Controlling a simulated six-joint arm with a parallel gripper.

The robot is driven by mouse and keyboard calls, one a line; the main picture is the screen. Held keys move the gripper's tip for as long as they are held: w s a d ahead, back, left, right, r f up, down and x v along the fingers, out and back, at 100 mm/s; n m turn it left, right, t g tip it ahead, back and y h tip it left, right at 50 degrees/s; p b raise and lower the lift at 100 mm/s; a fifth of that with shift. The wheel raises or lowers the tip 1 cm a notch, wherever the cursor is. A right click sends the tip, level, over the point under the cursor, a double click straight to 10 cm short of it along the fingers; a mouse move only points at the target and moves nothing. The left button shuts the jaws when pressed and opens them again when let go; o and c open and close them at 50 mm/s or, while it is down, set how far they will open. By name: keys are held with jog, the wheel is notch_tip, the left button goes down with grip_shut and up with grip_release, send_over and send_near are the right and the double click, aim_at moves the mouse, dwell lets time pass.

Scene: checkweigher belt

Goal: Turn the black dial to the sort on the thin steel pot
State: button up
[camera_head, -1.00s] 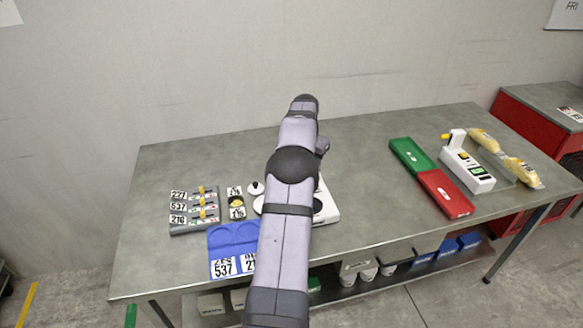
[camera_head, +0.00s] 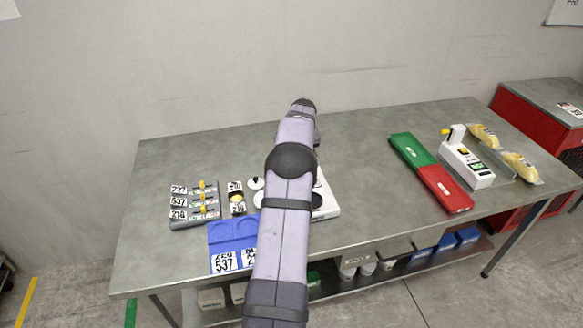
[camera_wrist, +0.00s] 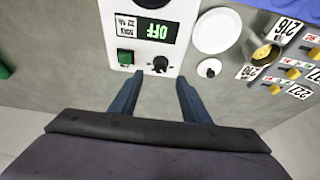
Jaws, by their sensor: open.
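The black dial (camera_wrist: 160,63) is on the front of a white unit (camera_wrist: 133,35) in the wrist view, beside a green button (camera_wrist: 125,57) and below a display reading OFF, upside down. My gripper (camera_wrist: 160,79) is open and empty, its two dark fingers on either side of the dial's line, just short of it in the picture; I cannot tell their height over it. A small metal pot with yellow contents (camera_wrist: 262,53) stands to the right between number labels; its label is too small to read surely. It also shows in the head view (camera_head: 237,198). The arm hides the dial there.
A white disc (camera_wrist: 217,30) and a small white lid with a black knob (camera_wrist: 209,68) lie beside the unit. A panel of numbered yellow levers (camera_head: 195,205) and a blue tray (camera_head: 222,233) stand left. Green (camera_head: 408,150) and red (camera_head: 445,188) trays lie right.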

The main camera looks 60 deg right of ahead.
jog(key=shift+p+x, duration=1.15)
jog(key=shift+x, duration=2)
jog(key=c, duration=1)
